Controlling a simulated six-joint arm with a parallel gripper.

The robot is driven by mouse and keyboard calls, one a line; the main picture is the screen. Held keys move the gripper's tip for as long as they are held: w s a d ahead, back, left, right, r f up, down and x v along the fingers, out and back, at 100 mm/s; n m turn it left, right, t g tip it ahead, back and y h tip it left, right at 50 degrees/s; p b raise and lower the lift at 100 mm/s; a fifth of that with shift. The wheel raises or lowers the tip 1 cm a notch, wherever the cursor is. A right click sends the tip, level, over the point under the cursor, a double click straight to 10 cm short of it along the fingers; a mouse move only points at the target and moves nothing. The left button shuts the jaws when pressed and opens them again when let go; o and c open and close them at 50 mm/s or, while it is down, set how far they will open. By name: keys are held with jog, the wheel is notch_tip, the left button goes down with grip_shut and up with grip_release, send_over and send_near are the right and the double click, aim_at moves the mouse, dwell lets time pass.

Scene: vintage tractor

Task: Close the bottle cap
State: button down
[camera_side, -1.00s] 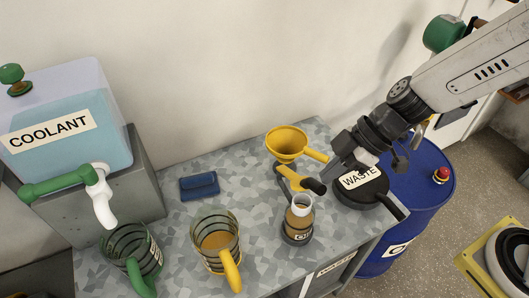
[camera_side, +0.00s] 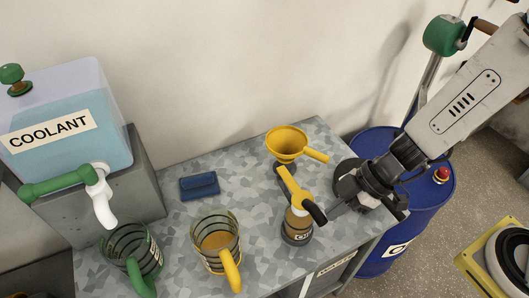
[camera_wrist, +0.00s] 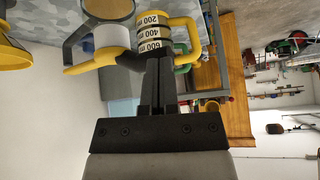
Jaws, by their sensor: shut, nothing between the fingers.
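The bottle (camera_side: 297,236) stands upright near the front edge of the metal table, with amber contents and a dark lower part. Its yellow cap lever (camera_side: 288,184) with a black end slants over the bottle mouth in the side view. I cannot tell whether the cap is seated. My gripper (camera_side: 331,212) is shut and empty, right of the bottle and close to the lever's black end. In the wrist view, my closed fingers (camera_wrist: 158,62) are beside the yellow lever (camera_wrist: 88,68) and its black end; contact is unclear.
A yellow funnel (camera_side: 286,143) is behind the bottle. Two jugs, one yellow-handled (camera_side: 216,245) and one green-handled (camera_side: 131,249), stand left. A blue wallet-like item (camera_side: 199,186) lies behind them. My arm partly hides the dark waste container (camera_side: 347,180) and blue drum (camera_side: 378,253).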

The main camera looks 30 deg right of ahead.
jog(key=shift+w, duration=0.2)
jog(key=shift+w+f, duration=0.15)
jog(key=shift+w, duration=0.5)
jog(key=shift+d, duration=0.15)
notch_tip(320, 180, up, 11)
jog(key=s+d, duration=0.1)
jog(key=d, duration=0.1)
jog(key=shift+d, duration=0.4)
dwell(0.6)
jog(key=shift+s, duration=0.15)
jog(key=shift+d+f, duration=0.1)
